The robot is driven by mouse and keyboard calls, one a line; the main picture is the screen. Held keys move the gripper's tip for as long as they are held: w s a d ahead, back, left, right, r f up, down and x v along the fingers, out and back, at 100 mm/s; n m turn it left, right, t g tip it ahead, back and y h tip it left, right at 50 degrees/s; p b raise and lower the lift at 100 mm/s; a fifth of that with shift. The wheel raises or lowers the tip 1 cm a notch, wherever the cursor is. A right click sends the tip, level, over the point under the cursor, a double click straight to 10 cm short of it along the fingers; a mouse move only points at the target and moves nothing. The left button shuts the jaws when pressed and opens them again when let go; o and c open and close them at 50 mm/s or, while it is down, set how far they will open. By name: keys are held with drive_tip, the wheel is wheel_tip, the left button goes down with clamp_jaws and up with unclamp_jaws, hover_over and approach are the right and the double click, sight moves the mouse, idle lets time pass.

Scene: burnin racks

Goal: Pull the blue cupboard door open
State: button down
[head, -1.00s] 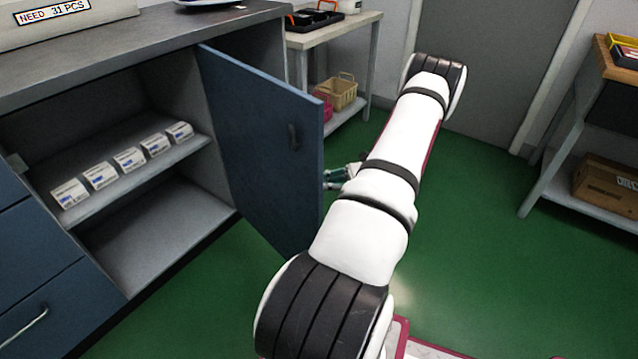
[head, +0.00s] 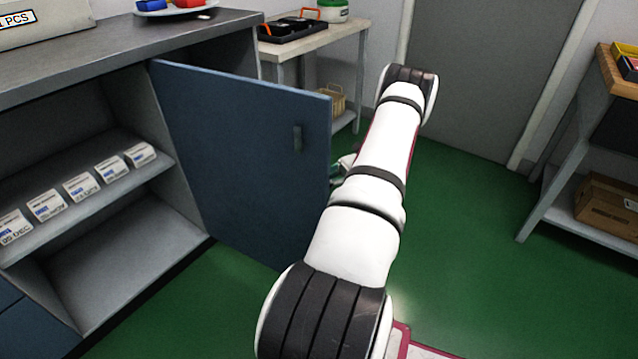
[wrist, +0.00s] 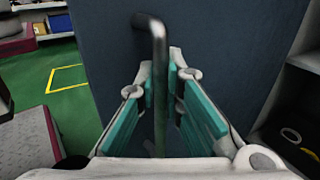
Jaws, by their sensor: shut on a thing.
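The blue cupboard door (head: 235,160) stands well open in the head view, its inner face toward the camera and its hinge side at the cupboard (head: 205,85). A small dark fitting (head: 297,139) sits on that face near the free edge. In the wrist view the door's outer face (wrist: 230,40) fills the middle, with a dark bar handle (wrist: 153,28) on it. My gripper (wrist: 161,80) is shut on the handle, one teal-padded finger on each side. In the head view my gripper (head: 341,172) is mostly hidden behind the door edge and my arm.
Several small white boxes (head: 80,187) stand on the cupboard's inner shelf. A side table (head: 330,42) with a black tray (head: 298,28) stands behind the door. A shelf unit (head: 577,115) with a cardboard box (head: 606,195) is at right. Green floor (head: 470,230) between is clear.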

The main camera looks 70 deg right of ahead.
drive_tip(key=shift+s+f, duration=0.1)
drive_tip(key=shift+s, duration=0.15)
drive_tip(key=c, duration=1.7)
unclamp_jaws()
drive_tip(key=shift+w, duration=0.1)
drive_tip(key=shift+v, duration=3.75)
